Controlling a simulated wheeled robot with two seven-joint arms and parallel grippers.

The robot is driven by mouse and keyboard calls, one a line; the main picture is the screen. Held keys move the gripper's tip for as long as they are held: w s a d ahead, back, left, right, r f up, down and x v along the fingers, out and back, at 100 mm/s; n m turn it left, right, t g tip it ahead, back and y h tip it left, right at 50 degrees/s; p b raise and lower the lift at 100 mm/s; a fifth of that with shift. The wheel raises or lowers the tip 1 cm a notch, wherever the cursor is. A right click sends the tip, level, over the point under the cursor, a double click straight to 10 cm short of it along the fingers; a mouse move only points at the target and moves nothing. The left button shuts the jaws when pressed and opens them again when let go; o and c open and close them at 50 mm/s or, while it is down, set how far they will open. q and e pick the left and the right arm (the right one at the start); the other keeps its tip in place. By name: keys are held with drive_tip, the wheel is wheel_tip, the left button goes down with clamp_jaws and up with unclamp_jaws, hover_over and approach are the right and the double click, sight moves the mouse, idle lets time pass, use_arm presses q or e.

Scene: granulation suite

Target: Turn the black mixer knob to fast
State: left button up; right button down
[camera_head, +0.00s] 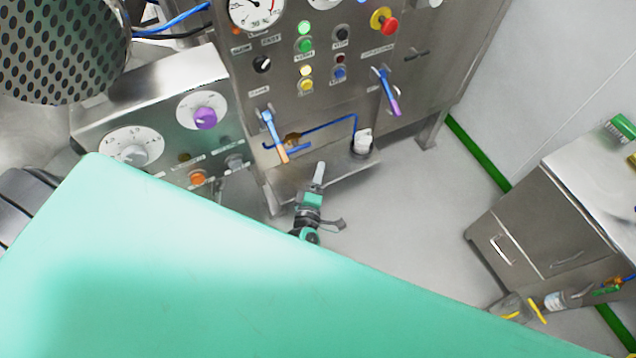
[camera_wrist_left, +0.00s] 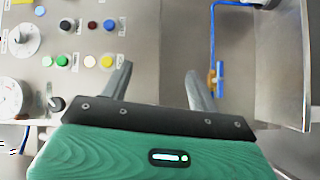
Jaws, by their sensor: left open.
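The black mixer knob (camera_head: 262,64) sits on the steel panel, below the round gauge and left of the coloured buttons. Its label is too blurred to read. A black knob also shows in the left wrist view (camera_wrist_left: 56,104), left of my fingers. My left gripper (camera_head: 319,168) is in front of the panel's lower part, below and right of the knob and apart from it. In the left wrist view its two fingers (camera_wrist_left: 158,69) are spread with nothing between them. My right gripper is not in view.
Blue-handled levers (camera_head: 388,92) and (camera_head: 270,128) stick out of the panel. A red emergency button (camera_head: 388,25) is at upper right. A control box with a purple knob (camera_head: 205,117) stands left. A steel cabinet (camera_head: 545,220) is at right. My green arm covers the foreground.

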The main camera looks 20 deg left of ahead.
use_arm(q)
drive_tip(key=shift+s+d+f+m+h, duration=0.1)
drive_tip(key=shift+s+f+m+h, duration=0.15)
drive_tip(key=shift+f, duration=0.25)
drive_tip(key=shift+s+d+f+m+h, duration=0.1)
drive_tip(key=shift+f+m+h, duration=0.05)
drive_tip(key=shift+f+m, duration=0.3)
drive_tip(key=shift+f, duration=0.1)
drive_tip(key=s+f+m+g+h+b, duration=0.2)
drive_tip(key=s+f+m+g, duration=0.4)
drive_tip(key=f, duration=0.7)
drive_tip(key=s+f+m+g+h+b, duration=0.15)
drive_tip(key=s+f+m, duration=0.35)
drive_tip(key=s+f, duration=0.5)
drive_tip(key=s+a+f+m+g+b, duration=0.1)
drive_tip(key=s+a+f+m+g, duration=0.1)
drive_tip(key=s+f, duration=0.4)
drive_tip(key=s+a+f+m+g, duration=0.2)
drive_tip(key=s+f, duration=0.4)
drive_tip(key=s, duration=0.5)
drive_tip(key=s+a+f+m+g+y+b, duration=0.1)
drive_tip(key=s+a+f+m+g, duration=0.2)
drive_tip(key=s, duration=0.6)
wheel_tip(320, 180, down, 4)
drive_tip(key=shift+s+r+m+g+b, duration=0.2)
drive_tip(key=shift+s+m+g+b, duration=0.15)
drive_tip(key=shift+m+g, duration=0.65)
drive_tip(key=shift+w+n, duration=0.1)
drive_tip(key=shift+n, duration=0.2)
